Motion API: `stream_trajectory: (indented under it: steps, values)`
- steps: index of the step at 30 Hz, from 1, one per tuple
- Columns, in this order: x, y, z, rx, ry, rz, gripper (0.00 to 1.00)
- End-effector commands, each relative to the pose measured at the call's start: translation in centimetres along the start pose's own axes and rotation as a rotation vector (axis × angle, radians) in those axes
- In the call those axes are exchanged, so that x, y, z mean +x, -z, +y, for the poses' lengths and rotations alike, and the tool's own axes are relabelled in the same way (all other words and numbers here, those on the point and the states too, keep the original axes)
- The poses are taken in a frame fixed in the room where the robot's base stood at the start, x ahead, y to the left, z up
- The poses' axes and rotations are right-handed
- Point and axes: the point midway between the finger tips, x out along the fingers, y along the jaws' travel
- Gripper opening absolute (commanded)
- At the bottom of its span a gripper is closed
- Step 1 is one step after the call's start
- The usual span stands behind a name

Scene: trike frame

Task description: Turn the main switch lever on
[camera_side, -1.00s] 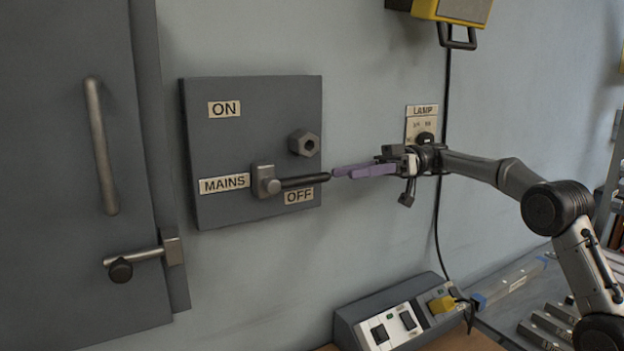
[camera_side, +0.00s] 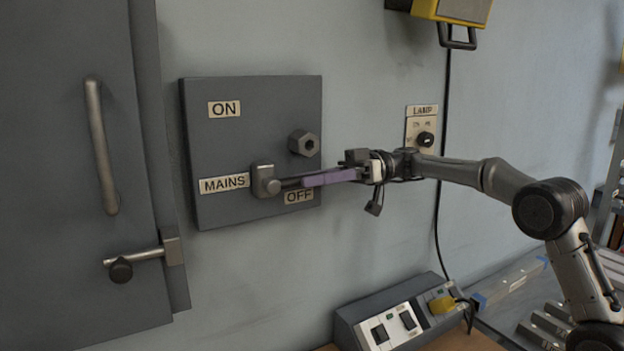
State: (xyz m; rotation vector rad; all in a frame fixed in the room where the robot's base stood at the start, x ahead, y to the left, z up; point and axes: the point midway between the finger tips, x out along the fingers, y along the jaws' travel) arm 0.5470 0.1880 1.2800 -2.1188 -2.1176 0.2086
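The grey mains switch box (camera_side: 255,110) is on the wall, with an ON label (camera_side: 224,109) at its upper left and an OFF label (camera_side: 299,197) at its lower right. The main switch lever (camera_side: 268,182) points right from its round hub, just above the OFF label. My gripper (camera_side: 305,181) has come in from the right, and its purple fingers overlap most of the dark handle. The near finger hides much of the handle and the far finger. Whether the fingers are pressed on the handle cannot be told.
A hexagonal nut-shaped knob (camera_side: 303,143) sticks out of the box above the lever. A lamp switch (camera_side: 425,139) is on the wall behind my wrist. A grey cabinet door (camera_side: 60,180) with a handle is at left. A control console (camera_side: 395,318) sits below.

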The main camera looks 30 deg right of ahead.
Motion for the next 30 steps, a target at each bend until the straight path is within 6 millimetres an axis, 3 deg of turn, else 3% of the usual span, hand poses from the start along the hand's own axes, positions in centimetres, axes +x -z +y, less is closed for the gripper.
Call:
stream_trajectory:
  steps: [1,6,30]
  values:
    - [-0.01,0.0,0.0,0.0,0.0,0.0,0.3]
    - [-0.03,0.0,0.0,0.0,0.0,0.0,0.0]
    - [-0.06,0.0,-0.01,0.0,0.0,0.0,0.0]
